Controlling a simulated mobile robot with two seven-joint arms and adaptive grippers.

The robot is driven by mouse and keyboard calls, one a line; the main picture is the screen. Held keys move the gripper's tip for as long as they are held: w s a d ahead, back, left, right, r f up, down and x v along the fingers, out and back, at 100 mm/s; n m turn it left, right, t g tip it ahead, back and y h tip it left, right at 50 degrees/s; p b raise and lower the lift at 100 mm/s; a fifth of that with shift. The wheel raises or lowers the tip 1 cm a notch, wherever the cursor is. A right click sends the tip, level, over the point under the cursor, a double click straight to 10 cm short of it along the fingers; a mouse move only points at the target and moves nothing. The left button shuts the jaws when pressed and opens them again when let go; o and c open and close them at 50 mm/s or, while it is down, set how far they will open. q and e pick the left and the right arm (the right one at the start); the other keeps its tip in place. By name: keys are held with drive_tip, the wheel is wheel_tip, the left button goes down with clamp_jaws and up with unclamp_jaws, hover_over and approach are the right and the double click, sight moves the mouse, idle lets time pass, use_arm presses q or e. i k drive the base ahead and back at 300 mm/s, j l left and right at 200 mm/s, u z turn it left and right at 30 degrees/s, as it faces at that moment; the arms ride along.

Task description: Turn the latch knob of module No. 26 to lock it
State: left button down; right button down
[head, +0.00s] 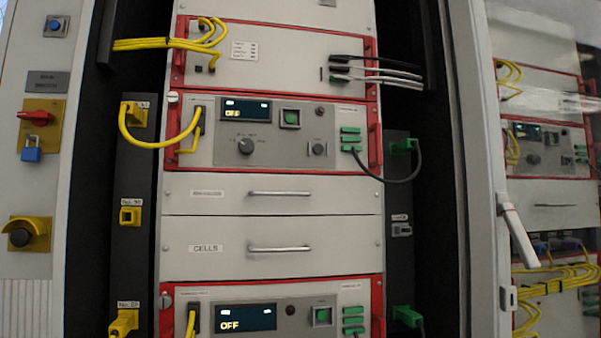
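Two red-framed modules with displays reading OFF show in the head view. The upper module (280,130) has a pale round slotted knob (172,98) at its top left corner. The lower module (270,310), cut by the bottom edge, has a similar knob (166,300) at its top left corner. The slot directions are too small to tell surely. I cannot read which module is No. 26; the small number labels on the left strip are blurred. Neither of my grippers is in view.
Yellow cables (160,143) and a dark cable (400,178) loop beside the upper module. Two drawers with bar handles lie between the modules, the lower marked CELLS (207,248). An open glazed door (540,200) stands at right. A red switch with blue padlock (32,149) is at left.

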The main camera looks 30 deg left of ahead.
sight(173, 98)
drive_tip(key=k+j+u, duration=0.1)
drive_tip(key=u, duration=0.85)
drive_tip(key=k+l, duration=0.1)
drive_tip(key=l, duration=0.85)
